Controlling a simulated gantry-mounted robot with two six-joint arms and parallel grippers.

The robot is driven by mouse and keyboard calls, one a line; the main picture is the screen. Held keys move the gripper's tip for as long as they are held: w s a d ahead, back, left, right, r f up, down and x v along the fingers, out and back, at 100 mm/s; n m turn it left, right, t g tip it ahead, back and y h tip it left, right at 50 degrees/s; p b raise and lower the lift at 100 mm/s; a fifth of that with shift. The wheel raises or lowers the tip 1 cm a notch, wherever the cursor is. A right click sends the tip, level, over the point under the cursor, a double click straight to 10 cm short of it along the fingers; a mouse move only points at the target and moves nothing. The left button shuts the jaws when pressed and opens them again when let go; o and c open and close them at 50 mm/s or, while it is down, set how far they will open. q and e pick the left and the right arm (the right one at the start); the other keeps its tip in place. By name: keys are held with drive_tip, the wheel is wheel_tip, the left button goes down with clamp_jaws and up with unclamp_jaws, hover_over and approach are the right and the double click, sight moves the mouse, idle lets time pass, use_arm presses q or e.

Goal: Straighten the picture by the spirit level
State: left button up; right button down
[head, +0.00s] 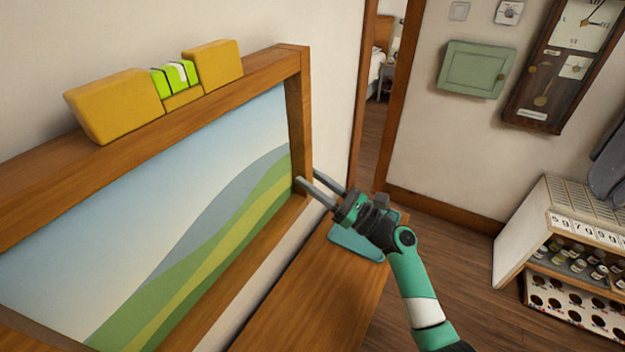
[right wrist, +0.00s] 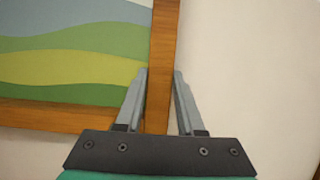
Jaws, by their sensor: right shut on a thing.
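The picture (head: 190,210) shows hills and sky in a brown wooden frame (head: 298,105) on the wall. A yellow spirit level (head: 105,105) with a green vial (head: 175,79) rests on the frame's top edge. The vial has a pale patch right of its middle. My right gripper (head: 313,186) is shut on the frame's right side, near the lower right corner. In the right wrist view, its fingers (right wrist: 160,85) lie on either side of the upright frame bar (right wrist: 161,50). My left gripper is not in view.
A wooden surface (head: 310,300) with a teal tray-like item (head: 345,243) lies below the picture. A doorway (head: 385,70) opens behind. A green wall cabinet (head: 475,70), a pendulum clock (head: 560,70) and a shelf with bottles (head: 580,260) are at the right.

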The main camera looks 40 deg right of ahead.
idle(0.5)
drive_tip(key=shift+s+a+f+m, duration=0.15)
drive_tip(key=shift+a+f+m, duration=0.15)
drive_tip(key=shift+a+f, duration=0.15)
drive_tip(key=c, duration=0.5)
unclamp_jaws()
drive_tip(key=shift+d, duration=0.1)
drive_tip(key=b+v, duration=0.1)
drive_tip(key=v, duration=1)
drive_tip(key=shift+s, duration=0.3)
